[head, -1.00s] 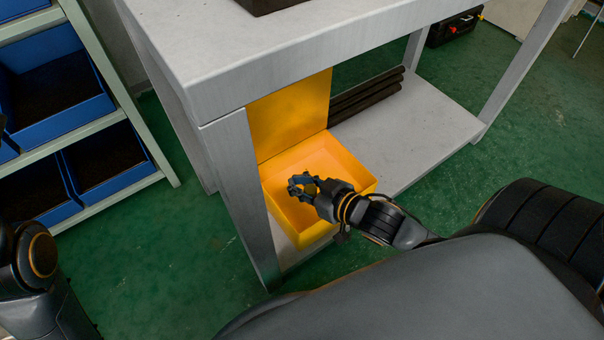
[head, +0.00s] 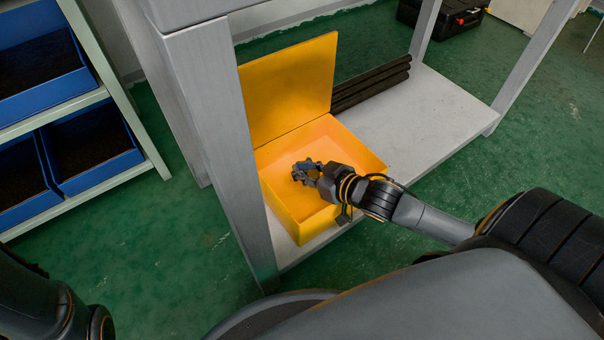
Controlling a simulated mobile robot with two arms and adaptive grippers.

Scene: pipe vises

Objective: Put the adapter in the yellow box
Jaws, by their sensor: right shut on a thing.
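The yellow box (head: 374,166) stands open on the lower shelf of the grey table, its lid upright at the back. My right gripper (head: 301,172) reaches over the front right rim and is over the inside of the box. It is shut on a small dark thing, likely the adapter (head: 300,168), which is hard to tell apart from the dark fingers. I cannot tell whether it touches the box floor. My left arm shows at the lower left, but its gripper is out of view.
The table leg (head: 222,150) stands just left of the box, and the tabletop is above. Dark bars (head: 372,86) lie on the shelf (head: 435,115) behind the box. Blue bins (head: 92,160) fill a rack at the left. The shelf's right part is bare.

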